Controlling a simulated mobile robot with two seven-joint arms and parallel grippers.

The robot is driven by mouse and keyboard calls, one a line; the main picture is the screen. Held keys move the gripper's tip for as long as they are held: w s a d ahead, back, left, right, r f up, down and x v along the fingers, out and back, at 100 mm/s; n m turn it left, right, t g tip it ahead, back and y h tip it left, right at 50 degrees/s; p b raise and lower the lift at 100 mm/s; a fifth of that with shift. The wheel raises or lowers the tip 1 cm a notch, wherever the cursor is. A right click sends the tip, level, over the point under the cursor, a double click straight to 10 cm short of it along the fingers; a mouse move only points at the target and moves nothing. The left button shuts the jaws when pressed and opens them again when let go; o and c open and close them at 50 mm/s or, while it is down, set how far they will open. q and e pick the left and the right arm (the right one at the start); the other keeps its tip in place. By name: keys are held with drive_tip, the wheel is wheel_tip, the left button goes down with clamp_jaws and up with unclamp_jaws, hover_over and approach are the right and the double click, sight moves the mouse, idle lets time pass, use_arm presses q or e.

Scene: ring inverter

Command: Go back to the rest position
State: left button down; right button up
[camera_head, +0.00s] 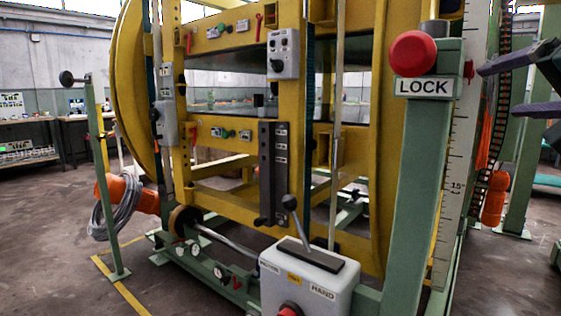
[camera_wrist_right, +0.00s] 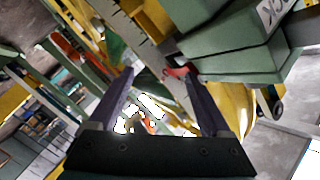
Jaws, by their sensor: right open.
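My right gripper (camera_head: 496,91) comes in from the right edge of the head view, with its dark fingers pointing left. It is open, with nothing seen between its fingers, and is apart from the green post with the red knob (camera_head: 414,53) and the LOCK label (camera_head: 424,87). In the right wrist view the gripper (camera_wrist_right: 157,74) shows two spread dark fingers. The green LOCK post (camera_wrist_right: 235,50) is at the upper right there. A small red part (camera_wrist_right: 176,72) lies beyond the fingertips. My left gripper is not seen.
A large yellow ring machine (camera_head: 240,60) fills the middle. A grey control box with a lever (camera_head: 308,280) stands at the front. A white scale (camera_head: 460,150) runs beside the LOCK post. A green post (camera_head: 523,150) stands at the right. Open floor (camera_head: 40,230) is at the left.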

drive_tip(key=s+a+f+n+g+y, duration=0.1)
drive_tip(key=s+a+f+n+g, duration=0.25)
drive_tip(key=s+f, duration=0.55)
drive_tip(key=s+a+f+n+g+y, duration=0.1)
drive_tip(key=s+a+f+n+g, duration=0.3)
drive_tip(key=f, duration=0.8)
drive_tip(key=s+a+f+n+g, duration=0.2)
drive_tip(key=s+a+f+g, duration=0.15)
drive_tip(key=s, duration=0.65)
drive_tip(key=s+a+f+n+g, duration=0.25)
drive_tip(key=s+a+f, duration=0.2)
drive_tip(key=s, duration=0.45)
wheel_tip(320, 180, up, 62)
drive_tip(key=p, duration=6.2)
drive_tip(key=shift+s+d+t+p, duration=0.35)
drive_tip(key=shift+s+p, duration=0.05)
